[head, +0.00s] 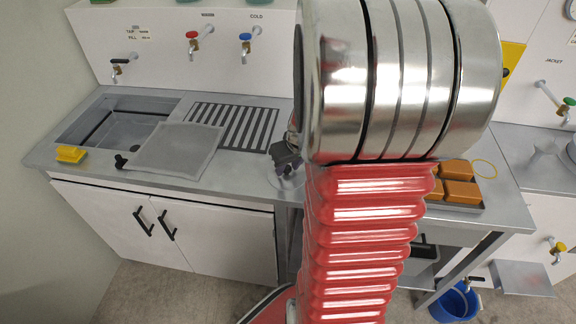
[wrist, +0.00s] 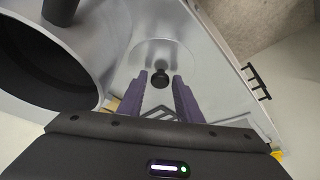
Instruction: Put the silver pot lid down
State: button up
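The silver pot lid (wrist: 168,52) lies flat on the steel worktop in the wrist view, with its round black knob (wrist: 160,79) up. In the head view only a pale part of the lid (head: 290,182) shows at the worktop's front edge, below my gripper (head: 284,166). In the wrist view my gripper (wrist: 161,82) has its two purple fingers on either side of the knob, with a gap on both sides. It is open and holds nothing. My arm hides much of this area in the head view.
A large silver vessel (wrist: 92,35) with a dark opening stands close left in the wrist view. The sink (head: 120,128), a flat mesh panel (head: 175,150) and a yellow block (head: 70,154) are at the left. Orange blocks (head: 458,190) sit in a tray at the right.

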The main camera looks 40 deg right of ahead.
jog(key=shift+o, duration=0.7)
jog(key=shift+r, duration=0.1)
jog(key=v, duration=1.2)
jog(key=s+a+r+n, duration=0.1)
jog(key=s+a+r, duration=0.1)
jog(key=a, duration=1.1)
jog(key=s+a+r+n+t+y, duration=0.1)
jog(key=s+a+r+n, duration=0.1)
jog(key=a, duration=1.1)
jog(key=shift+v, duration=1.2)
jog(key=shift+s+d, duration=0.1)
jog(key=shift+c, duration=1.1)
